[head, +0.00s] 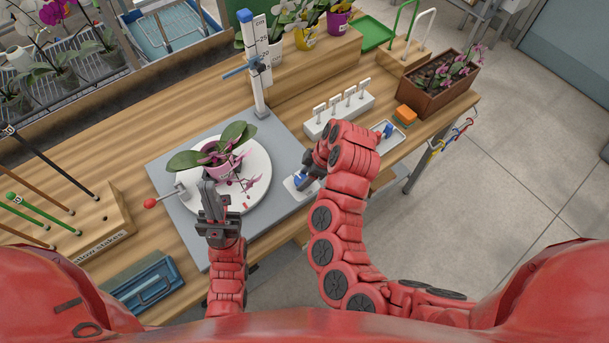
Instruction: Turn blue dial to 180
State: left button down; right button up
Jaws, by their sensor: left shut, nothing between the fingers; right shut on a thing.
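The blue dial (299,181) sits on a small pale plate (290,188) at the right edge of the grey base board. Only part of it shows, and its scale reading is too small to make out. My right gripper (305,180) reaches down over the dial and is shut on it; the arm partly covers the fingers.
A white post with a scale (255,60) rises behind the turntable. A red-knobbed lever (151,203) is at left. A white label rack (325,120), small tray (392,139) and orange block (405,116) lie right. A blue tray (143,285) is front left.

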grip_shut()
